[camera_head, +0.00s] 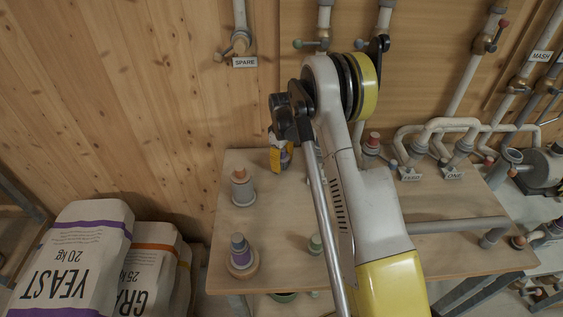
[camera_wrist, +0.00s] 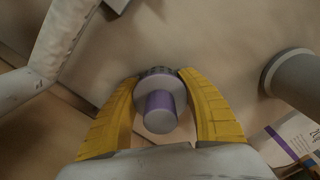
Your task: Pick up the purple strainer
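The purple strainer (camera_wrist: 160,104) shows in the wrist view, with a purple band, a pale grey end towards the camera and a wider grey disc with a toothed dark edge behind. The two yellow fingers of my gripper (camera_wrist: 160,76) curve around it and touch the disc on both sides. In the head view my gripper (camera_head: 280,156) is over the back left of the wooden table, and the strainer in it is hardly visible.
The wooden table (camera_head: 222,274) also bears an orange-banded piece (camera_head: 241,187), a green piece (camera_head: 315,243) and a red-topped piece (camera_head: 372,146). Pipes (camera_head: 460,225) fill its right side. A grey pipe (camera_wrist: 295,82) shows in the wrist view.

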